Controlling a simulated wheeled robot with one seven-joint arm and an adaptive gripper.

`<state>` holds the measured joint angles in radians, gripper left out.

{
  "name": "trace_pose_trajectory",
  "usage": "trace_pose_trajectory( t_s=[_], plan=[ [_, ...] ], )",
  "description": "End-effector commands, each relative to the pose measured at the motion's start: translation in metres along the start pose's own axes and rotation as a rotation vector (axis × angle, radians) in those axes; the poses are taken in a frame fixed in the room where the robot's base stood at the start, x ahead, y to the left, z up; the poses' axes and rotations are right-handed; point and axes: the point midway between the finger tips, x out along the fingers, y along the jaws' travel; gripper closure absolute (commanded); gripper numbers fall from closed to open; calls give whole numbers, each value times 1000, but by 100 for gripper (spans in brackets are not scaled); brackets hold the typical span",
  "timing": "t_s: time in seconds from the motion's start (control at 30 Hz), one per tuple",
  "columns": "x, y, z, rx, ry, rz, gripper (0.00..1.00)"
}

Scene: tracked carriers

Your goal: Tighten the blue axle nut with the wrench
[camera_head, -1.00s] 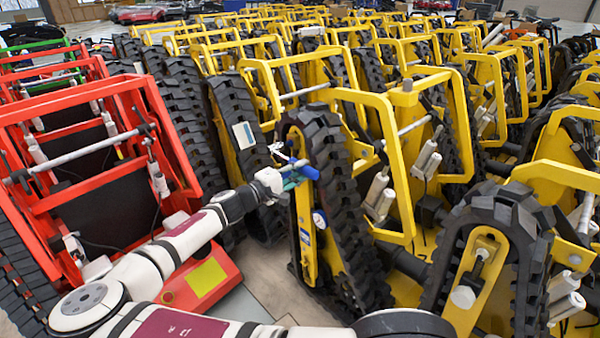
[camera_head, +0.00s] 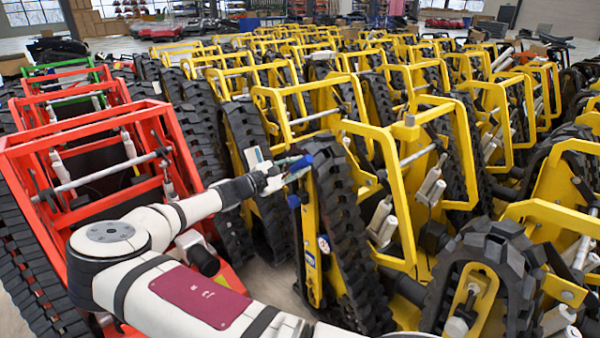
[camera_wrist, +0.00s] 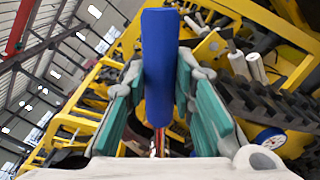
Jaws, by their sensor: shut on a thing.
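My gripper (camera_head: 284,174) is shut on the blue handle of the wrench (camera_head: 300,164), above and left of the top of a yellow carrier's black track. In the wrist view, the wrench's blue handle (camera_wrist: 159,65) stands upright between the two teal finger pads of my gripper (camera_wrist: 160,110). The wrench's head cannot be made out. A small dark blue piece (camera_head: 294,201) sits on that carrier's yellow side plate, below the gripper; it may be the blue axle nut, but I cannot tell for sure. The wrench looks apart from it.
A round gauge (camera_head: 323,244) sits on the same side plate and shows in the wrist view (camera_wrist: 270,138). Red carriers (camera_head: 95,160) stand close on the left. Yellow carriers (camera_head: 405,125) crowd the right and back. Little floor is free between them.

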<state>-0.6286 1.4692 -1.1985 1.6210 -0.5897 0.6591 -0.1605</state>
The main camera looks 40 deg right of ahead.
Motion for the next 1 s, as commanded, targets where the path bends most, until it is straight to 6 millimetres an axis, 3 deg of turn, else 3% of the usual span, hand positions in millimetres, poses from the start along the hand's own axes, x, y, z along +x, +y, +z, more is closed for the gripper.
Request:
trace_pose_trajectory(
  t_s=[1.0],
  plan=[
    [8, 3, 2, -7, -1, 1, 100]
  ],
)
